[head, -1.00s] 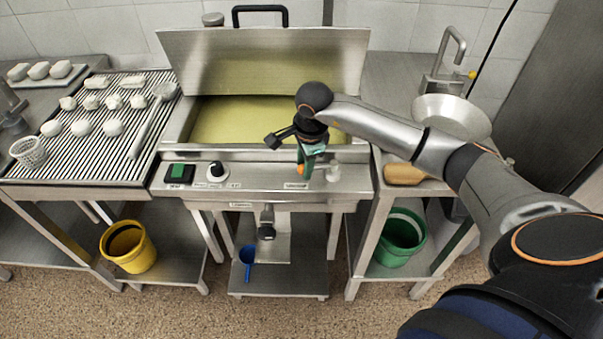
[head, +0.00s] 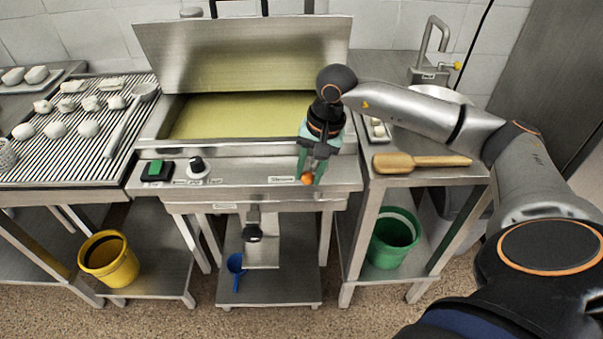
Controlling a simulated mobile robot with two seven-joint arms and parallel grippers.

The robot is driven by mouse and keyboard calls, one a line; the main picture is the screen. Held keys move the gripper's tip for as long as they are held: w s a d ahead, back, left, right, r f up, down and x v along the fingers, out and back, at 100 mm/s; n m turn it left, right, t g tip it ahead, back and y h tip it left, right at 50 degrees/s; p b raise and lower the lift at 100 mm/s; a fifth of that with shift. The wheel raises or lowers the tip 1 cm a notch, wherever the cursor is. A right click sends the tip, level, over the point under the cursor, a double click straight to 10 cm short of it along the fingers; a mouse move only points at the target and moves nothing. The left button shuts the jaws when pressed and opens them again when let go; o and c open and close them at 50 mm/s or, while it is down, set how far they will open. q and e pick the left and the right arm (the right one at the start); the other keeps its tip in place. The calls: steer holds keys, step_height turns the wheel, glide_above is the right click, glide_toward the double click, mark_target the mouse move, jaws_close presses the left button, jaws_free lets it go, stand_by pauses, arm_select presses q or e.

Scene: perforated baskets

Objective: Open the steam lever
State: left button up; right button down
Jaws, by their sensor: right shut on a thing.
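The cooking vat (head: 245,185) stands in the middle with its lid raised and yellowish contents inside. The steam lever's orange knob (head: 307,180) shows at the front panel's right end, just right of a small label (head: 281,180). My right gripper (head: 313,167) reaches down over it, its green fingers shut around the lever, with the knob between their tips. The fingers and wrist hide the lever's base and most of its arm. My left gripper is not in view.
A green switch (head: 157,170) and a black knob (head: 197,166) sit on the panel's left. The raised lid (head: 240,55) stands behind my gripper. Yellow (head: 108,260) and green (head: 393,240) buckets stand below.

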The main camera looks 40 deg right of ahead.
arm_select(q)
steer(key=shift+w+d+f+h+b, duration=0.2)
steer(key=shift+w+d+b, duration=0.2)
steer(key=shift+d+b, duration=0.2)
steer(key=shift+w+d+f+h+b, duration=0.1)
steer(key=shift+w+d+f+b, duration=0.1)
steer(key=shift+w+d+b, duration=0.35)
arm_select(e)
steer(key=s+d+n, duration=0.1)
steer(key=n, duration=0.1)
steer(key=s+d+n, duration=0.1)
steer(key=n, duration=0.2)
steer(key=shift+s+d+g+y, duration=0.1)
steer(key=shift+d+g+y, duration=0.05)
steer(key=shift+g+y, duration=0.2)
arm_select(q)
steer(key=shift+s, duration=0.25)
arm_select(e)
steer(key=c, duration=0.5)
jaws_free()
steer(key=shift+c, duration=0.2)
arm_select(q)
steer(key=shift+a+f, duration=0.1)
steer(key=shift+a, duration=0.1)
